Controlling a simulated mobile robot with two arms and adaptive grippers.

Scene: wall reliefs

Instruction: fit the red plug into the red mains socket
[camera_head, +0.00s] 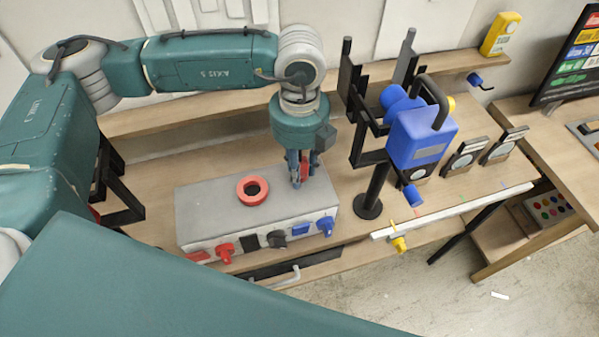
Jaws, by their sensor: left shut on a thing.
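A grey box (205,207) stands on the workbench. I cannot tell whether the plug touches the box top. My right gripper is not in view.
The box front carries a red connector (225,251), a dark one (276,239) and a blue one (325,226). A blue device (420,140) and a black stand (370,206) rise right of my gripper. A yellow meter (500,35) stands on the back shelf.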

